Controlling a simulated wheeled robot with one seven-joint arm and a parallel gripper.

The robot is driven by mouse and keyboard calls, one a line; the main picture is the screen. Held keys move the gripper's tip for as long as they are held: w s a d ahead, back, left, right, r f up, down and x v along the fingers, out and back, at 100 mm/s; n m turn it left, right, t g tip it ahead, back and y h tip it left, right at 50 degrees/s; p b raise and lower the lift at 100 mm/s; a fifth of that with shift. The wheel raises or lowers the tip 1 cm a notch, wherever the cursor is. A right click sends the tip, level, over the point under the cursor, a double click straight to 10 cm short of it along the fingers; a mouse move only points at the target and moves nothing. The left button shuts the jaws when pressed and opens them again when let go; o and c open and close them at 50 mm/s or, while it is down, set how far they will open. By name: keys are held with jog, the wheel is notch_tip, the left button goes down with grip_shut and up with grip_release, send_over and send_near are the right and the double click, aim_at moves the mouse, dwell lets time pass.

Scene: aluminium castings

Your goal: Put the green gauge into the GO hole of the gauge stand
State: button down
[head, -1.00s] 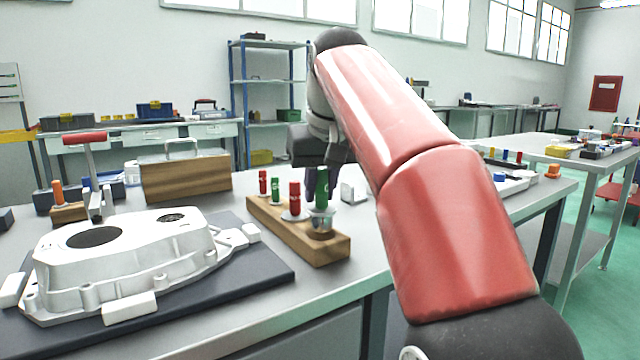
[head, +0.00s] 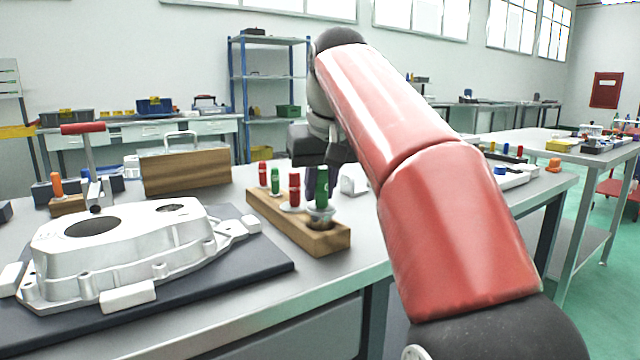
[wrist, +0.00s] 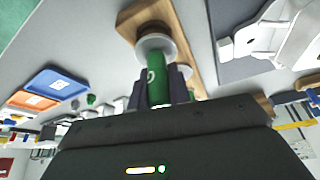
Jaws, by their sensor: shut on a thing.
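The green gauge (head: 321,184) stands upright at the near end of the wooden gauge stand (head: 335,243), with its pale flange just above the wood. A dark hole shows below the flange; I cannot tell how far the tip is in it. My gripper (head: 314,182) is shut on the green handle, mostly hidden behind the gauge and my arm. In the wrist view, the handle (wrist: 158,88) sits between the dark fingers (wrist: 160,92), and the flange hides the hole under it. No GO label is readable.
A red gauge (head: 294,189) stands close beside the held one, with a smaller green gauge (head: 275,181) and red gauge (head: 262,174) farther along the stand. A white casting (head: 130,250) lies on a dark mat at left. A wooden box (head: 187,172) stands behind.

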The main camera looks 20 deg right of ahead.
aim_at(323, 178)
jog(key=shift+f+b, duration=0.9)
jog(key=shift+f, duration=0.4)
jog(key=c, duration=1.2)
grip_release()
jog(key=shift+r, duration=0.1)
jog(key=p+v, duration=0.3)
jog(key=v, duration=0.4)
jog(key=shift+s+r, duration=0.2)
jog(key=shift+r, duration=0.15)
